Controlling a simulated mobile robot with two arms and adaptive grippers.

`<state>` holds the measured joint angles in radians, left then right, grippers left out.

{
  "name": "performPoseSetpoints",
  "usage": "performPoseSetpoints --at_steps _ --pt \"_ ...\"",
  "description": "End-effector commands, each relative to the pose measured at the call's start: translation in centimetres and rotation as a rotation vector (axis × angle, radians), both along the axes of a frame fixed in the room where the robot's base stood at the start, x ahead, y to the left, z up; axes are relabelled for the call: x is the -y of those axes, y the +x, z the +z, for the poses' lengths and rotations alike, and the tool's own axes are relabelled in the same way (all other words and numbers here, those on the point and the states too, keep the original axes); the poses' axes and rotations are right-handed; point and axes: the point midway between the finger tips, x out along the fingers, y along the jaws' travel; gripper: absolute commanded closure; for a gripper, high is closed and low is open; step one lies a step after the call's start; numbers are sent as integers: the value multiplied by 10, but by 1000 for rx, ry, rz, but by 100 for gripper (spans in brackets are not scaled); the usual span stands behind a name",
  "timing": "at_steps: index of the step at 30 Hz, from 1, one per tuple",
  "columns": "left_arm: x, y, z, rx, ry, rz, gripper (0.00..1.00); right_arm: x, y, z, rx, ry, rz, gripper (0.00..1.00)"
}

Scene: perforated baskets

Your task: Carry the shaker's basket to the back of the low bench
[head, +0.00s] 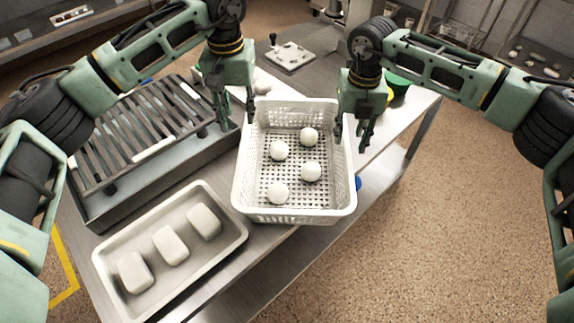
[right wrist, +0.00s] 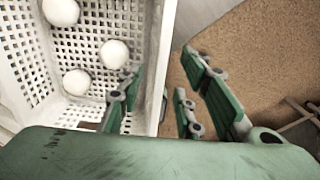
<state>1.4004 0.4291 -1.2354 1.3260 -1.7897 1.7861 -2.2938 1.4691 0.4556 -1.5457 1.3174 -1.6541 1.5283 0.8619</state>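A white perforated basket (head: 300,215) with several white balls (head: 310,172) inside stands on a steel bench (head: 262,240), between my grippers. My left gripper (head: 236,115) is at the basket's left rim, fingers apart, one outside and one inside the wall. My right gripper (head: 352,135) is at the right rim, fingers apart. In the right wrist view, the basket (right wrist: 158,60) has a finger over its inside and fingers outside its wall, with gaps between. I cannot tell for sure which thing is the shaker or the low bench.
A slatted grey unit (head: 105,200) stands left of the basket. A tray (head: 185,278) with three pale blocks lies in front of it. A white plate with knobs (head: 290,56) sits behind the basket. A green container (head: 399,84) is behind my right gripper. Speckled floor is open at right.

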Motion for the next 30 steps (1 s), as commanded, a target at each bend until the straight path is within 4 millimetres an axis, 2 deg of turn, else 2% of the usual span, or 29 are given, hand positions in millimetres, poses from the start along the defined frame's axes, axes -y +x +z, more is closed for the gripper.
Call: performPoseSetpoints --at_steps 1,4,10,15,30 --pt "0 0 0 0 0 0 67 0 1 13 4 1 0 67" --pt "0 0 0 0 0 0 67 0 1 33 3 0 0 67" --pt "0 0 0 0 0 0 67 0 1 58 1 0 -1 67" --pt "0 0 -1 0 0 0 67 1 0 65 -1 -1 -1 67" --pt "0 0 0 0 0 0 67 0 0 65 -1 -1 -1 67"
